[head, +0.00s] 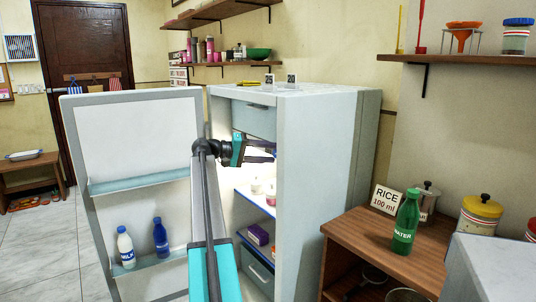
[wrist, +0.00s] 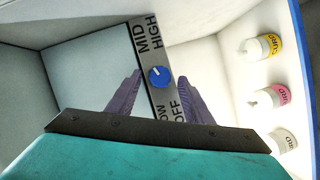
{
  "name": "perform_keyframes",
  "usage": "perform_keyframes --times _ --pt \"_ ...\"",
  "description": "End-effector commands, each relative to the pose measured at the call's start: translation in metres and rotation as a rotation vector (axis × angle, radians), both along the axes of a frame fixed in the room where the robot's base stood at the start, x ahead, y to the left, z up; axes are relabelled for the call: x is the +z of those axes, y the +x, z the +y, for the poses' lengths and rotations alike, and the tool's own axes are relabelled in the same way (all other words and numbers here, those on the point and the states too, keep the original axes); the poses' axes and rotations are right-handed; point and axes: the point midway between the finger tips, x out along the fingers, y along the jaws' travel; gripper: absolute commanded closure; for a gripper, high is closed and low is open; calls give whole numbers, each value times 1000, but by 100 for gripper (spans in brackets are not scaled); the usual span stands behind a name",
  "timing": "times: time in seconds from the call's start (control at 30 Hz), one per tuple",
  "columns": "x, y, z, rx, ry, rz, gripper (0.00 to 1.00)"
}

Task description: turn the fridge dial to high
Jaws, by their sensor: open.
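The fridge (head: 328,170) stands with its door (head: 138,138) swung open to the left. My gripper (head: 273,151) reaches into the lit upper part of the fridge. In the wrist view the blue fridge dial (wrist: 159,77) sits on a dark label strip (wrist: 146,42). MID and HIGH are printed at its upper end, LOW and OFF at its lower end. A small white mark shows on the knob, but its exact setting is hard to tell. My open gripper (wrist: 157,84) has one ridged finger on each side of the dial in this view; contact cannot be told. The dial is hidden in the head view.
Several small jars (wrist: 263,47) stand on the fridge shelf at the right of the wrist view. Two bottles (head: 161,238) sit in the door rack. A wooden stand (head: 345,235) with a green water bottle (head: 406,222) is right of the fridge.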

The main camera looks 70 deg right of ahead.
Motion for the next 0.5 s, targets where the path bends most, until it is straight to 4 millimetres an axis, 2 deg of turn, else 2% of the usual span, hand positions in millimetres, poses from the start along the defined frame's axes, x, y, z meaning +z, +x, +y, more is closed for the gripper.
perform_keyframes --times 0.27,0.5 --pt "3 14 10 0 1 -1 53" --pt "9 43 31 3 0 -1 53"
